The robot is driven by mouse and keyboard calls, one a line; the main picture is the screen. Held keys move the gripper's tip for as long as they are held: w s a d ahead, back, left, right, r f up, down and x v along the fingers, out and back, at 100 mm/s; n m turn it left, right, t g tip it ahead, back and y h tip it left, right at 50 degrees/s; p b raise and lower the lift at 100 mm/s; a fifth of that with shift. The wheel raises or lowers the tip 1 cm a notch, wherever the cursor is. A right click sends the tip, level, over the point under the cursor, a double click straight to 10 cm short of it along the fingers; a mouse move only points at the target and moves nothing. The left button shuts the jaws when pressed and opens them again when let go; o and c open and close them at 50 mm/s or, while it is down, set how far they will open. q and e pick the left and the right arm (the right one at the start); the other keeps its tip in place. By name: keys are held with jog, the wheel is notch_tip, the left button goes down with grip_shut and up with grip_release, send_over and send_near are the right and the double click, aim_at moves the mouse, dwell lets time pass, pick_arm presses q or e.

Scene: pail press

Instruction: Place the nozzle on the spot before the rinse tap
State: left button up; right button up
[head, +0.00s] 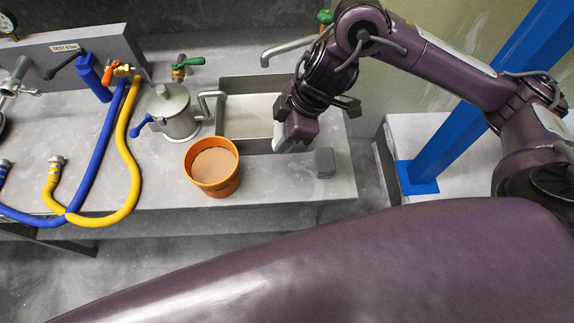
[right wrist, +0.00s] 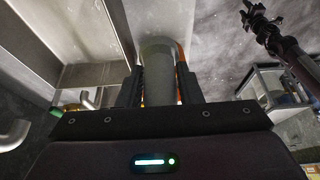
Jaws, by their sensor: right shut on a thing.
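My right gripper (head: 290,138) is over the right part of the sink, tilted down toward the bench. In the right wrist view its two dark fingers (right wrist: 158,85) are shut on a grey, rounded piece, which I take to be the nozzle (right wrist: 158,72). Orange shows just behind the piece; I cannot tell whether it is part of it. The rinse tap (head: 287,47) is a bent steel spout with a green handle at the sink's back. The spot before it is not plain to see. In the right wrist view my left gripper (right wrist: 256,17) is small and dark.
The steel sink (head: 232,88) is set in the grey bench. An orange pail (head: 212,168) with tan contents stands before it. A dark grey block (head: 325,162) lies near the front edge. A metal pot (head: 174,112), blue and yellow hoses (head: 133,165) are left; a blue post (head: 450,120) stands right.

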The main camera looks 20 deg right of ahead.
notch_tip(320, 180, down, 11)
jog(key=shift+f+b, duration=0.1)
jog(key=shift+b, duration=0.2)
notch_tip(320, 180, down, 4)
jog(key=shift+d, duration=0.1)
pick_arm(q)
jog(key=shift+d+f, duration=0.4)
jog(key=shift+f, duration=0.05)
jog(key=shift+a+f, duration=0.1)
pick_arm(e)
jog(key=shift+f, duration=0.15)
jog(key=o, duration=1)
jog(key=shift+c, duration=0.2)
jog(key=shift+r, duration=0.3)
pick_arm(q)
jog(key=shift+f+b, duration=0.65)
jog(key=shift+b, duration=0.05)
pick_arm(e)
jog(key=v, duration=1.1)
jog(key=shift+d+r, duration=0.2)
jog(key=shift+r, duration=0.15)
